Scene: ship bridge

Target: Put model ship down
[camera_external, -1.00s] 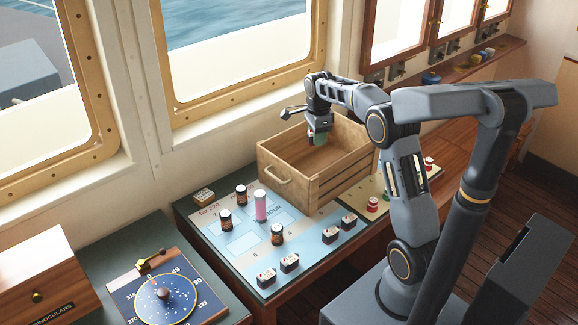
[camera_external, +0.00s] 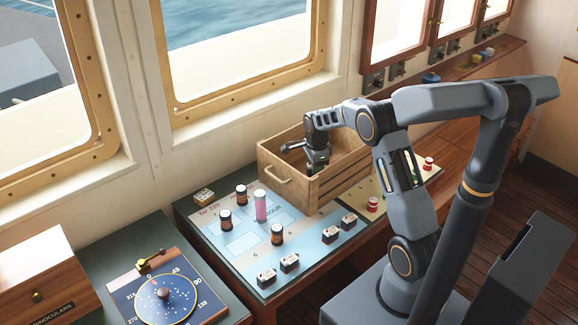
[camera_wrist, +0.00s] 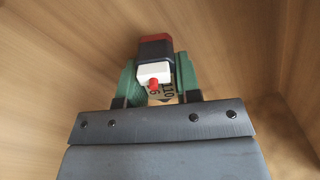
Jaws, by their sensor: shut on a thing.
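The model ship (camera_wrist: 155,72) has a dark and red hull, a white block and a small red funnel. In the wrist view it sits between the green fingers of my gripper (camera_wrist: 158,80), which is shut on it. In the external view my gripper (camera_external: 316,170) points down inside the wooden crate (camera_external: 343,182), below its rim. The ship is hidden there by the gripper and the crate wall. Wooden crate surfaces (camera_wrist: 60,50) surround the ship in the wrist view. I cannot tell whether it touches the crate floor.
The crate stands at the back of a blue chart board (camera_external: 225,240). Several similar ships (camera_external: 289,263), dark bottles (camera_external: 277,234) and a pink tube (camera_external: 261,205) stand on the board. A compass plate (camera_external: 165,295) and a binoculars box (camera_external: 40,280) are at left. The window wall is behind.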

